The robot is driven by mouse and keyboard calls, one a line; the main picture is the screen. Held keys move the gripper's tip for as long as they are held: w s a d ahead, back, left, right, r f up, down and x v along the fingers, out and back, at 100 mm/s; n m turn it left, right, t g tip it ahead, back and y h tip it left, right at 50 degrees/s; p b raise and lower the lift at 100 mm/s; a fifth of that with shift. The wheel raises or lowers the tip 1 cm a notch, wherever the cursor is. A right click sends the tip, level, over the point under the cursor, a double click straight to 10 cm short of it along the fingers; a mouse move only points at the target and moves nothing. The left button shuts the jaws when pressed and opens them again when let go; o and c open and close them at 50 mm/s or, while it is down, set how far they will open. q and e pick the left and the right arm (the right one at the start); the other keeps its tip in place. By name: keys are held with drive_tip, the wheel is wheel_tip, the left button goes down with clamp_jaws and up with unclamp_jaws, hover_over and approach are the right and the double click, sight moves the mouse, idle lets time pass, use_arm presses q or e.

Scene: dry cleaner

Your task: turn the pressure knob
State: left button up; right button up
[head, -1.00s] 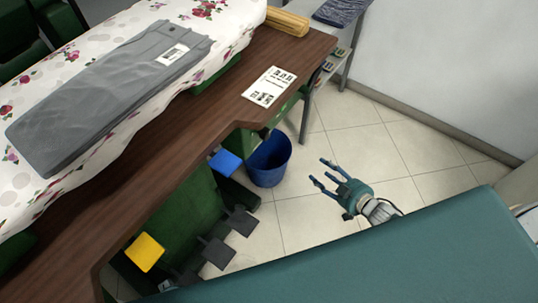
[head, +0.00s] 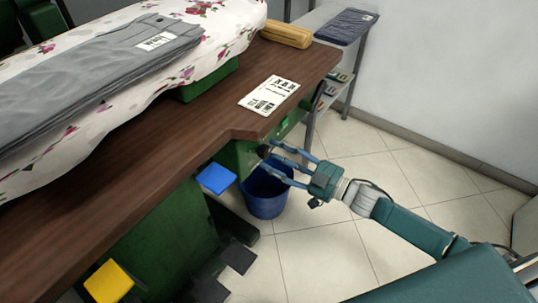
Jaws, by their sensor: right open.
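A small dark knob (head: 263,151) shows on the green panel (head: 234,158) under the table's front edge, in the head view. It is small and partly hidden by my fingers, so I cannot tell its setting. My right gripper (head: 269,157) is open, with its blue fingers spread and pointing left toward the knob. The fingertips are at or very close to the knob; I cannot tell whether they touch it. My left gripper is not in view.
A brown wooden table (head: 160,170) carries grey folded trousers (head: 100,75) and an instruction card (head: 268,94). A blue bin (head: 264,197) stands below my fingers. A blue pedal (head: 216,178) and a yellow pedal (head: 108,283) are at the left. Tiled floor at the right is clear.

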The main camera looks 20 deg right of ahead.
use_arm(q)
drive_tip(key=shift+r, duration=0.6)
use_arm(e)
drive_tip(key=shift+x, duration=1.3)
drive_tip(key=c, duration=1.1)
drive_tip(key=shift+c, duration=0.2)
drive_tip(key=shift+n, duration=0.3)
drive_tip(key=shift+r+n+p, duration=0.1)
drive_tip(key=shift+n+p, duration=0.25)
drive_tip(key=shift+n, duration=0.45)
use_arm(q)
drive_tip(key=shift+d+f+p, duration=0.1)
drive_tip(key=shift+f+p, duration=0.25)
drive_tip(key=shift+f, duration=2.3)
use_arm(e)
drive_tip(key=shift+n, duration=1.8)
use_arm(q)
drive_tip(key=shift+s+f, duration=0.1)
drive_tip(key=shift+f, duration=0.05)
